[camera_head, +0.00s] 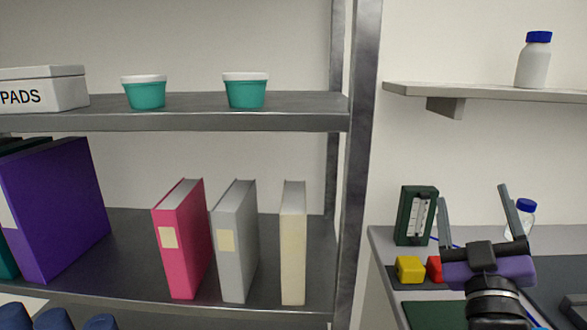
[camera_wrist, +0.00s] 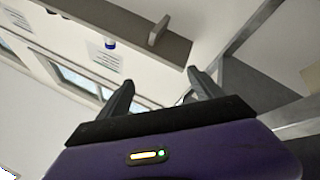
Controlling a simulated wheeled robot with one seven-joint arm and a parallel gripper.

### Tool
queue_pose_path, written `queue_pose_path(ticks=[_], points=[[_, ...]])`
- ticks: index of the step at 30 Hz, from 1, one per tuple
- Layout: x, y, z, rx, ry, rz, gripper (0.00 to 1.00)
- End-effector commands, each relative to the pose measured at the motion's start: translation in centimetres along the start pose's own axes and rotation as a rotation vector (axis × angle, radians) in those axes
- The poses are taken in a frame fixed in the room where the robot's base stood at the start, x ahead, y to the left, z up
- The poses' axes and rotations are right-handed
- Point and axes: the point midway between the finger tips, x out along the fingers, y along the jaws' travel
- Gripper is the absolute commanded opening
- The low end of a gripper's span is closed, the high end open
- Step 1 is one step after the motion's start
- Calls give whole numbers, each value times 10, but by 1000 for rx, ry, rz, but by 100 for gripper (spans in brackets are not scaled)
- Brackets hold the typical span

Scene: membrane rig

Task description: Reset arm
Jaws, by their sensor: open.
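My gripper (camera_head: 478,212) is at the lower right of the head view, raised in front of the right-hand bench. Its two grey fingers stand upright and well apart, with nothing between them. In the wrist view my gripper (camera_wrist: 162,92) also shows with its fingers spread and empty. The picture there is tilted, with a wall shelf, wall sheets and part of a metal rack beyond the fingers.
A metal rack (camera_head: 362,160) on the left holds binders and two teal tubs. A wall shelf (camera_head: 480,92) carries a white bottle (camera_head: 533,65). On the bench are a dark green gauge (camera_head: 415,215), a yellow block (camera_head: 409,269), a red block (camera_head: 434,269) and a blue-capped bottle (camera_head: 526,207).

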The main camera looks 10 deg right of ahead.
Motion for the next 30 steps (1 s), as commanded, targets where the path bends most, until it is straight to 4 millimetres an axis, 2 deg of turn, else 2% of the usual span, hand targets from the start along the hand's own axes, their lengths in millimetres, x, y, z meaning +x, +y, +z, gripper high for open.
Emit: queue_pose_path(ticks=[1, 6, 12, 20, 30], points=[[-19, -14, 3, 18, 20, -52, 76], [-80, -49, 6, 120, 74, -203, 76], [-158, -76, 14, 258, 68, -364, 76], [-261, -85, 25, 440, -35, -521, 76], [-389, -71, 43, 585, -320, -641, 76]])
